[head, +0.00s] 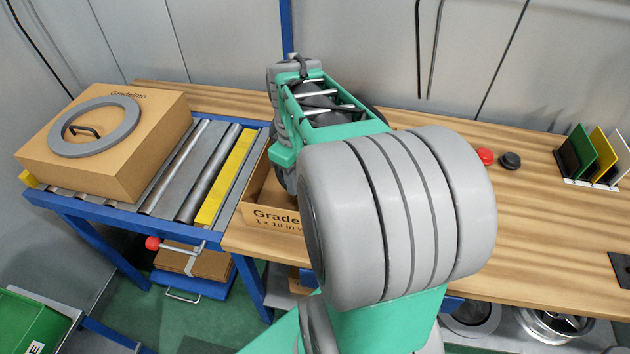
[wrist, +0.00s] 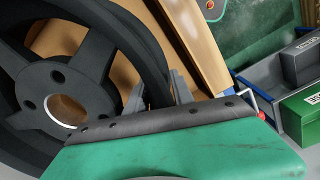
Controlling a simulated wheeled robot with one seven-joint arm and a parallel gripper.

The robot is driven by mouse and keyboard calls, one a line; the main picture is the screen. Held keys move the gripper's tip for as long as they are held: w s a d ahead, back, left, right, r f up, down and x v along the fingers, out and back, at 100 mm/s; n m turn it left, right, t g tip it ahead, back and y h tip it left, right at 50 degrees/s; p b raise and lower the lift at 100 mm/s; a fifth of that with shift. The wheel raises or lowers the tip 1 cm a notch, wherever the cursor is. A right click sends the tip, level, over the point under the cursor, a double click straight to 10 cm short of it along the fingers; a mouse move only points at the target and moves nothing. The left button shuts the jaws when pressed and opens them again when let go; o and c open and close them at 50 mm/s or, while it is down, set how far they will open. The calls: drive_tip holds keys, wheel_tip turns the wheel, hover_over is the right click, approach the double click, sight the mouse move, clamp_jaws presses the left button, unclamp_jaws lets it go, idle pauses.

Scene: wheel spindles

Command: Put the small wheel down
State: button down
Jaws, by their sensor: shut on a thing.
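The small wheel (wrist: 58,78) is dark, with thick spokes and a round centre hole, and fills the left of the wrist view. My gripper (wrist: 160,92) is shut on its rim, one finger on each side. In the head view my arm hides most of the wheel and the fingers; only a dark curved edge shows past the arm. An open cardboard box (head: 272,216) stands on the wooden bench (head: 450,215) below the arm's end. Cardboard also shows behind the wheel in the wrist view. I cannot tell whether the wheel touches it.
A roller conveyor (head: 190,170) at left carries a closed carton (head: 125,165) with a grey ring (head: 60,135) on top. A red knob (head: 485,157), a black knob (head: 510,160) and a rack of coloured plates (head: 585,160) are on the bench's right. The bench between has free room.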

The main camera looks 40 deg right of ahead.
wheel_tip(320, 180, down, 8)
drive_tip(key=shift+f, duration=0.4)
drive_tip(key=c, duration=1.1)
unclamp_jaws()
